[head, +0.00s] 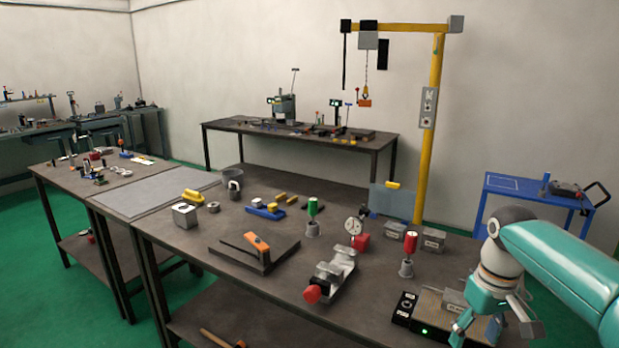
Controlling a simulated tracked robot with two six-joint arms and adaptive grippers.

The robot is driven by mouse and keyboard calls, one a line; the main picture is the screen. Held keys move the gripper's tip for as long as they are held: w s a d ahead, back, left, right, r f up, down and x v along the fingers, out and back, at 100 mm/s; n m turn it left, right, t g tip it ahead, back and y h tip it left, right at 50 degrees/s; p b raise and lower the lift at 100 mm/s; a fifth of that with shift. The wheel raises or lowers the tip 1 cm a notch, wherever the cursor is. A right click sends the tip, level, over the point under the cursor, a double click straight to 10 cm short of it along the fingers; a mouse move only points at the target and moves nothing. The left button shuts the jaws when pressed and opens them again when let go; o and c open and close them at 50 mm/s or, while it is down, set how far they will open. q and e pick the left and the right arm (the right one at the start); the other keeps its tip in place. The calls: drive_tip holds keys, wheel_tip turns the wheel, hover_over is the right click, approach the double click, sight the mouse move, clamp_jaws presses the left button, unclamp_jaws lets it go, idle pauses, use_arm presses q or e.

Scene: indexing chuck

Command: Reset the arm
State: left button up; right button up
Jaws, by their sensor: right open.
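My right arm comes in from the right edge in teal. Its gripper (497,318) points down at the front right of the workbench (190,257), with its fingers apart. It is beside and partly in front of a black control box (425,316) with a green light and a grey metal block (455,301). I see nothing held between the fingers. My left gripper is not in view.
A grey vise with a red knob (312,294), a dial gauge (353,226) and a red-handled tool (410,243) stand left of the gripper. A yellow hoist post (431,130) rises behind. A blue cart (520,187) stands at the back right.

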drive_tip(key=s+a+f+y, duration=0.15)
drive_tip(key=a+f, duration=0.35)
drive_tip(key=f, duration=0.8)
drive_tip(key=s+a+f+y, duration=0.15)
drive_tip(key=a+f, duration=0.45)
drive_tip(key=f, duration=0.6)
drive_tip(key=s+a+f+m, duration=0.2)
drive_tip(key=s+f, duration=0.4)
drive_tip(key=s, duration=0.3)
drive_tip(key=s+a+f+m, duration=0.1)
drive_tip(key=s+a+f, duration=0.3)
drive_tip(key=s+f, duration=0.3)
drive_tip(key=s, duration=0.3)
drive_tip(key=shift+s+a+m+t+y, duration=0.2)
drive_tip(key=shift+s+m+t+y, duration=0.1)
drive_tip(key=shift+m, duration=0.1)
drive_tip(key=shift+f, duration=0.1)
